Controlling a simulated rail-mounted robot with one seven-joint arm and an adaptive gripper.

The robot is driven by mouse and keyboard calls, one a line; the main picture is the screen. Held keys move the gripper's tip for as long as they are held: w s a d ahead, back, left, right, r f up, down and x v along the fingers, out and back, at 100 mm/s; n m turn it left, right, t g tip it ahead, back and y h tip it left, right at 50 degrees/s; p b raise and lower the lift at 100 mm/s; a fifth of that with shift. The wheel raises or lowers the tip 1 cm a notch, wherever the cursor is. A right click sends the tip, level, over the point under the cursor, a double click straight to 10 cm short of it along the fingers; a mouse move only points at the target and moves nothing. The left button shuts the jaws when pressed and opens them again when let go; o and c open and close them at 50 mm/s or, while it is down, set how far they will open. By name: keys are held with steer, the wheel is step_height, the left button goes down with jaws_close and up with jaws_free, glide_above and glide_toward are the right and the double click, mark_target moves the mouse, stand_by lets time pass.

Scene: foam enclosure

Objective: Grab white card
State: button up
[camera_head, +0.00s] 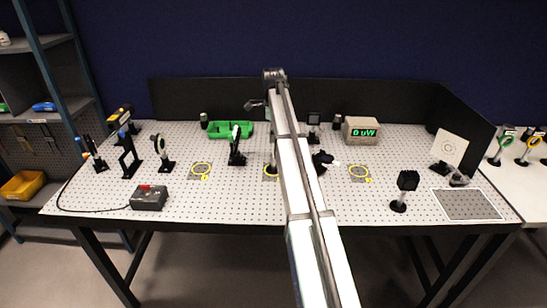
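The white card (446,147) is a pale square plate with a small mark at its middle. It stands upright, slightly tilted in the picture, in a black holder at the right end of the perforated table (230,207). My arm rises from the bottom centre over the table to a joint at the back. A small dark part that seems to be my gripper (255,105) shows left of that joint, far to the left of the card and apart from it. Its fingers are too small to make out.
A black post-mounted block (408,182) and a grey-patterned square (467,204) are near the card. A power meter (361,130), a green tray (231,130) and a black control box (149,198) stand elsewhere. Dark panels (380,100) close the back and right. The front middle is clear.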

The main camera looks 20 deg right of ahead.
steer(key=shift+f+p, duration=1.1)
steer(key=shift+f, duration=1.4)
steer(key=c, duration=1.9)
steer(key=shift+o, duration=0.2)
steer(key=shift+r, duration=0.1)
